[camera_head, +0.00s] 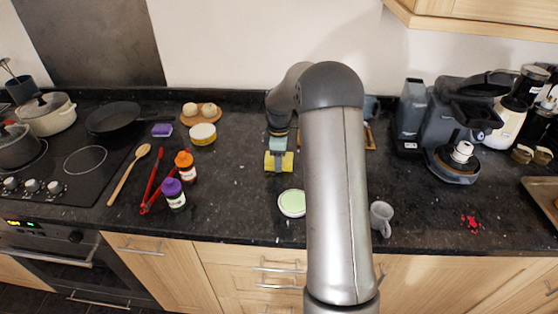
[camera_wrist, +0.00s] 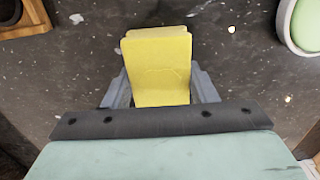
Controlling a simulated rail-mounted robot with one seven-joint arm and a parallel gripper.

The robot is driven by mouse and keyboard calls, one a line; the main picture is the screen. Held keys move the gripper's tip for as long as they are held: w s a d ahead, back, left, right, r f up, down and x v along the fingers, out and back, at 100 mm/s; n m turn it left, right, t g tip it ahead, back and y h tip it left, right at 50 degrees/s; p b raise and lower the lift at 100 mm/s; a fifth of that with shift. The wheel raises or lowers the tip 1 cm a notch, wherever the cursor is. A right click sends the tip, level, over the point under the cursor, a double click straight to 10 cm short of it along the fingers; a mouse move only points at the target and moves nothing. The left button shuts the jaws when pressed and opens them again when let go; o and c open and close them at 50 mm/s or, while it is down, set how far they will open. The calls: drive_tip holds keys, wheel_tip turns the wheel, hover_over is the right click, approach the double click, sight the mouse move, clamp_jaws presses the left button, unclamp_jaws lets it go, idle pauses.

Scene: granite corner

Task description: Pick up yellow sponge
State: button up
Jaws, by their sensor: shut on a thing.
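The yellow sponge (camera_wrist: 157,68) is between the two fingers of my gripper (camera_wrist: 158,90) in the wrist view. The fingers press on its left and right sides, and part of the sponge is hidden behind the gripper's dark edge. In the head view, my gripper (camera_head: 278,165) is over the dark counter with the yellow sponge (camera_head: 287,162) showing at its end. I cannot tell whether the sponge is touching the counter.
A round pale green-topped item (camera_head: 292,203) lies in front of the gripper. Orange-capped (camera_head: 186,166) and purple-capped (camera_head: 174,196) bottles and red tongs (camera_head: 153,182) are to the left. A coffee machine (camera_head: 455,125) stands right.

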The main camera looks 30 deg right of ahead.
drive_tip(key=shift+r, duration=0.6)
wheel_tip(320, 180, up, 2)
drive_tip(key=shift+s+r+b, duration=0.15)
drive_tip(key=shift+b, duration=0.25)
drive_tip(key=s+r+b, duration=0.2)
drive_tip(key=s+r, duration=0.2)
drive_tip(key=s, duration=0.3)
drive_tip(key=s+d+r+b, duration=0.1)
drive_tip(key=s+r, duration=0.4)
drive_tip(key=s, duration=0.1)
drive_tip(key=shift+s+d+r+b, duration=0.25)
drive_tip(key=shift+s+b, duration=0.1)
drive_tip(key=shift+o, duration=0.4)
